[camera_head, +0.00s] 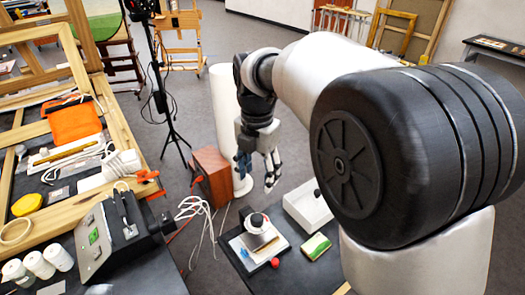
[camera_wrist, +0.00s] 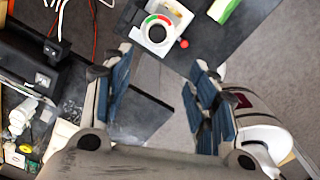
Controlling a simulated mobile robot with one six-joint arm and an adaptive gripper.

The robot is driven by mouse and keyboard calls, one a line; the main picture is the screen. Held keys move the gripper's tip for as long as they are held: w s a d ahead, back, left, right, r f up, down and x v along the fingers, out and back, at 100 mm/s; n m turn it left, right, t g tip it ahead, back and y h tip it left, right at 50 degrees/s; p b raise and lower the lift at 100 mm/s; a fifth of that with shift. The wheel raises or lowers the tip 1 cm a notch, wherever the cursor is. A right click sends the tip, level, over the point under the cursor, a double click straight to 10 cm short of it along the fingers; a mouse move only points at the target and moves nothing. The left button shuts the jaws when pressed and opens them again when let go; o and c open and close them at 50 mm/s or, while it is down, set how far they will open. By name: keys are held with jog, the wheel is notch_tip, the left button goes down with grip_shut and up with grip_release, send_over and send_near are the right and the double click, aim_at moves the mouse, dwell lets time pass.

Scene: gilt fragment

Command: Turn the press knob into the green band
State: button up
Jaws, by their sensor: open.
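The press (camera_head: 266,243) sits on a small dark table in the head view, with a white base and a round dial on top. In the wrist view, the dial (camera_wrist: 150,18) shows a band with red and green parts around a dark round centre, which looks like the knob (camera_wrist: 157,33). I cannot make out a pointer on the knob. My gripper (camera_head: 258,168) hangs above and beyond the press in the head view, apart from it. In the wrist view, my gripper (camera_wrist: 162,92) has its blue-padded fingers spread with nothing between them.
A red ball (camera_head: 275,262) is beside the press. A cluttered bench with a grey device (camera_head: 105,250) stands farther left.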

jog(key=n, duration=0.1)
jog(key=b, duration=0.6)
send_near(257, 218)
notch_tip(257, 218, down, 9)
jog(key=shift+w+f, duration=0.15)
jog(key=shift+p, duration=0.3)
jog(key=shift+c, duration=0.2)
jog(key=c, duration=1)
